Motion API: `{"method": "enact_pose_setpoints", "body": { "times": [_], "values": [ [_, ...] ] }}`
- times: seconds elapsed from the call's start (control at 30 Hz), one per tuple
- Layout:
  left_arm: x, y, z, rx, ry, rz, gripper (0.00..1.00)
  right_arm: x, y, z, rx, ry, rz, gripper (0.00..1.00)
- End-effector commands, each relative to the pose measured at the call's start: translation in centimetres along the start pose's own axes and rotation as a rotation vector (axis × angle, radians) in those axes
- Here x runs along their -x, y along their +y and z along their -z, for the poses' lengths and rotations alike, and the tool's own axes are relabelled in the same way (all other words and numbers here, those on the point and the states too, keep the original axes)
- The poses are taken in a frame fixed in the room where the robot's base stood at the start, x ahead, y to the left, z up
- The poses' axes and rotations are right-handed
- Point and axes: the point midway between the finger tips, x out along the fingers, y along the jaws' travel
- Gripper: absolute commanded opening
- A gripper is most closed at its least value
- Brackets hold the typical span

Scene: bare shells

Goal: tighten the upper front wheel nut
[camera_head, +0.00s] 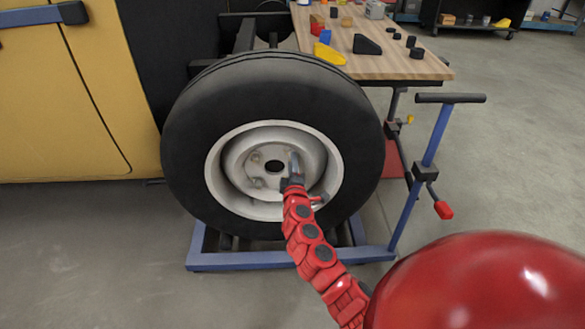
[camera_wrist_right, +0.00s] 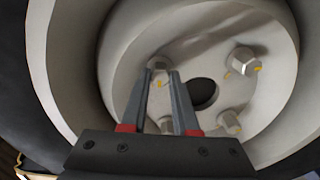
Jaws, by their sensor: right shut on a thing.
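The black-tyred wheel (camera_head: 190,130) with its pale steel rim (camera_head: 222,150) stands upright beside the yellow car body. Nuts surround the dark centre hole; two on the left of the hub show clear in the head view, an upper one (camera_head: 255,157) and a lower one (camera_head: 257,182). My right gripper (camera_head: 294,158) reaches the upper right of the hub. In the wrist view its fingers (camera_wrist_right: 160,76) are shut on an upper wheel nut (camera_wrist_right: 157,63), partly hidden between the tips. Other nuts (camera_wrist_right: 242,60) (camera_wrist_right: 230,122) sit free. My left gripper is not in view.
A blue wheel stand (camera_head: 290,260) with an upright handle post (camera_head: 436,135) is under and right of the wheel. A wooden bench (camera_head: 400,68) with several small parts stands behind. The yellow car body (camera_head: 90,90) is left. Floor at right is clear.

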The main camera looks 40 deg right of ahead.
Motion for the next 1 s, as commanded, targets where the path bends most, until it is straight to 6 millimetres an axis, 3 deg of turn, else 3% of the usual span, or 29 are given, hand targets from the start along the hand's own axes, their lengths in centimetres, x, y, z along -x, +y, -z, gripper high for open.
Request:
{"method": "enact_pose_setpoints", "body": {
  "times": [0.5,1.0],
  "values": [
    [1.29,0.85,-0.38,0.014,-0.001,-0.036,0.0,0.01,-0.1,-0.09,-0.325,-0.002,0.0,0.0],
    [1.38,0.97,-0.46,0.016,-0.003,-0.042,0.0,0.0,-0.03,-0.07,-0.378,-0.002,0.001,0.0]
  ]
}}
